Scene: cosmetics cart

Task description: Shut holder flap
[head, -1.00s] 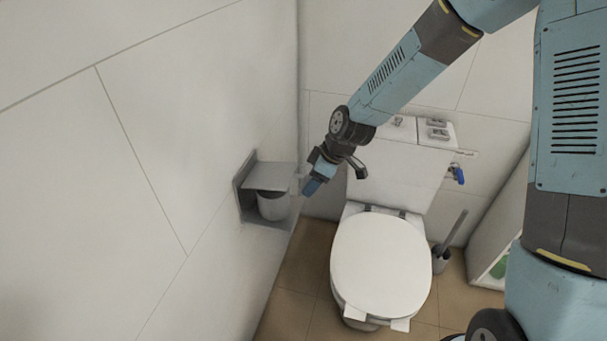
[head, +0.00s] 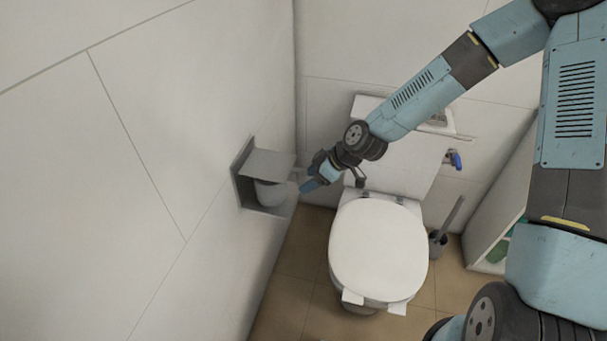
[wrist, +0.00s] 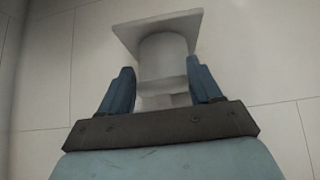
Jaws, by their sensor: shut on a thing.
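In the wrist view the flap (wrist: 160,28) shows as a flat plate above the roll (wrist: 163,55). My gripper (head: 308,179) is just right of the holder. In the wrist view its blue fingers (wrist: 162,82) stand on both sides of a pale piece (wrist: 160,92) below the roll, shut on it. Whether this piece belongs to the flap or the roll I cannot tell.
The toilet (head: 378,246), lid down, stands right of the holder, with its cistern (head: 395,160) behind my forearm. A brush in its pot (head: 438,242) and a white shelf (head: 492,228) are further right. The floor (head: 293,285) left of the toilet is clear.

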